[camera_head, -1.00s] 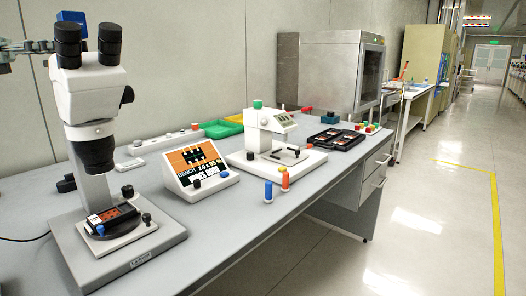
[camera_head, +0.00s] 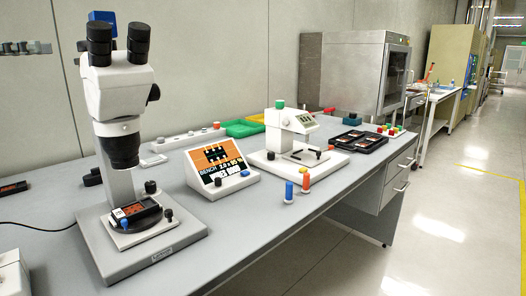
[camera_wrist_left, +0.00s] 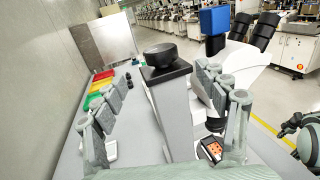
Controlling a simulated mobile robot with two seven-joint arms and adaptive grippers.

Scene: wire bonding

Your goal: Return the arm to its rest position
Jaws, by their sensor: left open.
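My left gripper (camera_head: 26,47) shows only in part at the upper left edge of the head view, in front of the wall and to the left of the microscope (camera_head: 122,90). It is empty, and its tips stand apart from the microscope. In the left wrist view the two fingers of my left gripper (camera_wrist_left: 165,108) are spread wide. The microscope's grey column (camera_wrist_left: 172,110) with its black knob shows in the gap between them, apparently beyond the fingers. A red-and-black part (camera_head: 136,210) lies on the microscope stage. My right gripper does not show clearly.
A wall stands behind. The floor at right is clear.

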